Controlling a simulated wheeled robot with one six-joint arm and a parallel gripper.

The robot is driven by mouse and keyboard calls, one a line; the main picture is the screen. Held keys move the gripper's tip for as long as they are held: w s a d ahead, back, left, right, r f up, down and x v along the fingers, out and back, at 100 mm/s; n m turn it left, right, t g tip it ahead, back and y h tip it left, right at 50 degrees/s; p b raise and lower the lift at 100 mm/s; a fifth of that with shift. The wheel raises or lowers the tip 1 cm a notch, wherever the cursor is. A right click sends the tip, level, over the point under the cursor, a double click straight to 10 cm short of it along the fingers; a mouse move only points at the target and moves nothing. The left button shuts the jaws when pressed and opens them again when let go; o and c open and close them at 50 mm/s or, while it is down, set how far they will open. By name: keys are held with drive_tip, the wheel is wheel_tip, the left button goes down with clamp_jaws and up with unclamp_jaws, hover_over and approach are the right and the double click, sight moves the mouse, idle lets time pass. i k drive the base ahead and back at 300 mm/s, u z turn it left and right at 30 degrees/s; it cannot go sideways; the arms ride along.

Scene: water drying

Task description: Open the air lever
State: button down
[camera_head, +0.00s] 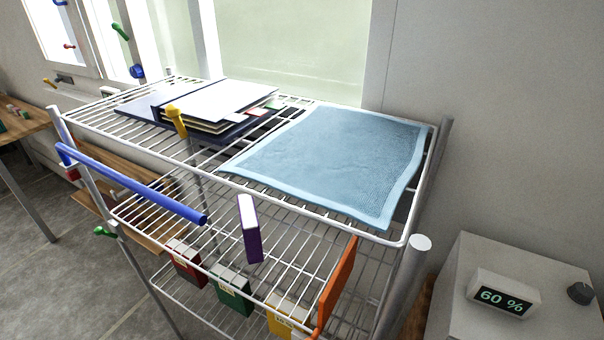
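My gripper does not show in this view. Nothing here is clearly marked as the air lever. A long blue bar (135,185) juts out at the rack's left front, slanting down to the right. A green handle (120,31), a red handle (69,46) and a small blue handle (137,71) are on the window frames at the upper left. An orange handle (49,83) is on the sill below them. A yellow handle-like piece (176,118) stands by the rack's top shelf. A small green handle (104,232) is at the rack's left leg.
The white wire rack (415,215) fills the middle, with a blue cloth (335,155) and a stack of folders (215,104) on top. Colored boxes (232,292) sit lower. A grey cabinet at right has a display (503,297) reading 60 % and a dark knob (580,293).

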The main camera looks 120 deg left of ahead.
sight(98, 230)
drive_tip(key=u, duration=5.25)
